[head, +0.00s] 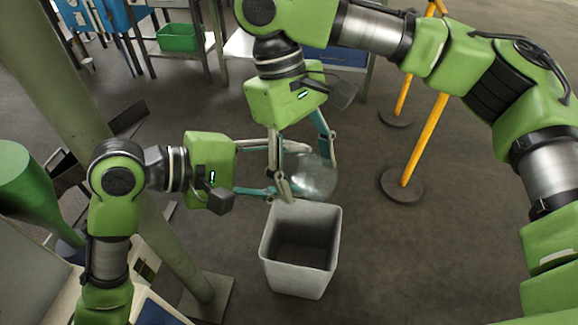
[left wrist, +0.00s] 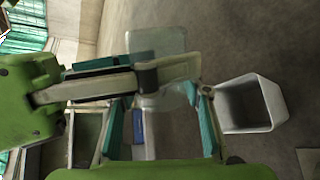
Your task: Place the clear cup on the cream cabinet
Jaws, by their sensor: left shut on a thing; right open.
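The clear cup (head: 316,178) is see-through and hangs in the air behind the rim of a pale bin. It also shows in the left wrist view (left wrist: 160,50). My left gripper (head: 290,168) is shut on the cup, coming from its left side. My right gripper (head: 306,172) comes down from above with its fingers open and spread around the cup. One right finger crosses in front of the cup in the left wrist view. I cannot clearly pick out a cream cabinet; a pale cream surface (head: 20,285) shows at the lower left edge.
An empty pale bin (head: 268,265) stands on the floor below the grippers. Yellow posts (head: 425,138) on round bases stand at right. A grey-green column (head: 75,75) stands at left. A green crate (head: 178,38) sits on a rear shelf. Floor at lower right is free.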

